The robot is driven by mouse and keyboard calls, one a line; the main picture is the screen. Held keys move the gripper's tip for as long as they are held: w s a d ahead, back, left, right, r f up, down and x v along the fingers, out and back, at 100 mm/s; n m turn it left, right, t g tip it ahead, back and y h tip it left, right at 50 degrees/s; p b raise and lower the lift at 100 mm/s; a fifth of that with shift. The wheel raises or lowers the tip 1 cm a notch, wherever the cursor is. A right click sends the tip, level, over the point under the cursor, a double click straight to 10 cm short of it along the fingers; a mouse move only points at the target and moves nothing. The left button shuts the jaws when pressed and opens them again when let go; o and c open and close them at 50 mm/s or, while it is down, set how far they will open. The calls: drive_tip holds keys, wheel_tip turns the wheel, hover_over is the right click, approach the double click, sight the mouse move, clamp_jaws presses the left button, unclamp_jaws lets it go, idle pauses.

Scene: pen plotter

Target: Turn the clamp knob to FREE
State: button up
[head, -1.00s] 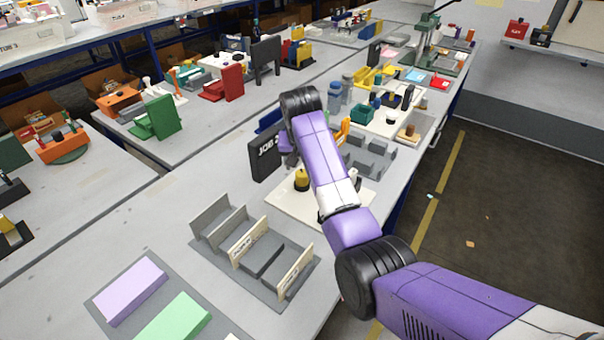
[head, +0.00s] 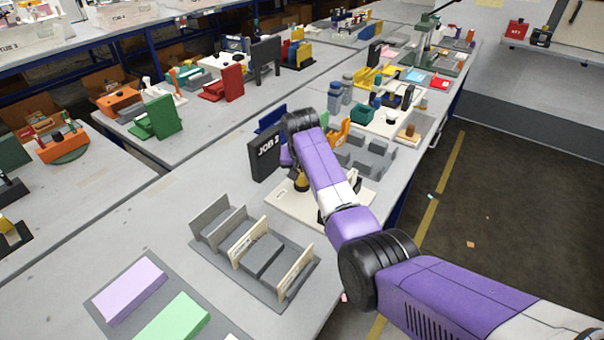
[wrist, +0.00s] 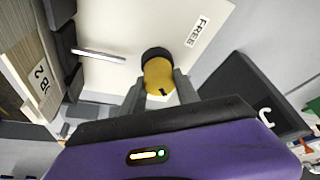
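The clamp knob (wrist: 158,74) is yellow with a black collar and a small dark mark. It stands on a cream plate (wrist: 135,25) whose printed FREE label (wrist: 198,31) lies to the right of the knob in the wrist view. My gripper (wrist: 160,88) is over the knob with a grey finger on each side of it. The fingers look apart, and I cannot tell whether they touch the knob. In the head view part of the yellow knob (head: 301,181) shows below my wrist, on the cream plate (head: 283,208); the fingers are largely hidden there.
A dark JOB 2 board (head: 266,160) stands close to the left of my wrist. A grey rack with upright dividers (head: 214,218) is in front, and grey blocks (head: 365,155) stand behind right. A metal bar (wrist: 98,56) lies left of the knob in the wrist view.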

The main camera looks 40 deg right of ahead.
clamp_jaws()
